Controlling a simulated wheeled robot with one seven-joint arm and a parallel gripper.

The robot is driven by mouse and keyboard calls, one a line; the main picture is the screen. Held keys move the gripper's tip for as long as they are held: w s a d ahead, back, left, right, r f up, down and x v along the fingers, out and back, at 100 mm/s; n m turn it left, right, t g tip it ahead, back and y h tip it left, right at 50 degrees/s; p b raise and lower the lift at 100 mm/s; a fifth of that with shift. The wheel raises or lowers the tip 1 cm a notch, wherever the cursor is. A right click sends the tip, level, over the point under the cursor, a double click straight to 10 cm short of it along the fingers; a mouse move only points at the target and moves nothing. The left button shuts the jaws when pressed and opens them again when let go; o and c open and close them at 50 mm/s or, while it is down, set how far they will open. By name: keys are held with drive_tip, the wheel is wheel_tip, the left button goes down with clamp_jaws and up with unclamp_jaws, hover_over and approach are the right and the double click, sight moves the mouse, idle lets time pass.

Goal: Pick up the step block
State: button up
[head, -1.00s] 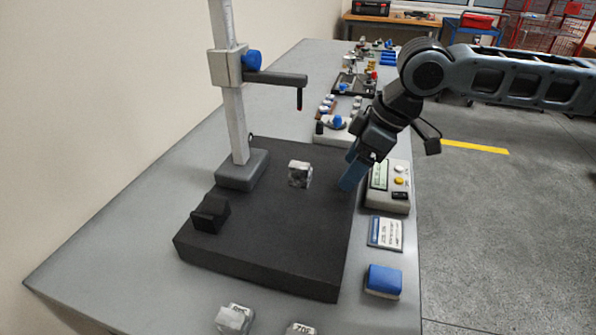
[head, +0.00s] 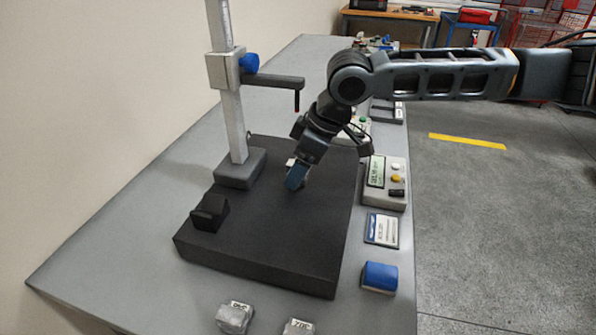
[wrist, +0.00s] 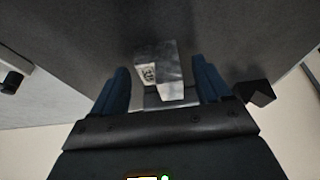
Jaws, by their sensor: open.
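The step block, a small silvery metal block with a printed label, stands on the black surface plate (head: 265,250). In the wrist view the step block (wrist: 167,68) sits between my two blue fingers, with a gap visible on each side. In the head view my gripper (head: 297,181) is over it and hides most of it; only a pale edge of the step block (head: 290,162) shows. My gripper is open, also in the wrist view (wrist: 162,82). I cannot tell how far the fingertips are above the plate.
A height stand (head: 237,120) with a horizontal arm (head: 275,79) rises left of my gripper. A black V-shaped block (head: 210,212) sits on the plate's left. A control box (head: 385,183), a card (head: 382,230) and a blue-topped block (head: 380,277) lie right. Two silvery blocks (head: 235,318) stand in front.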

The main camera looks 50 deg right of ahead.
drive_tip(key=shift+c, duration=0.2)
drive_tip(key=c, duration=1.3)
drive_tip(key=shift+o, duration=0.2)
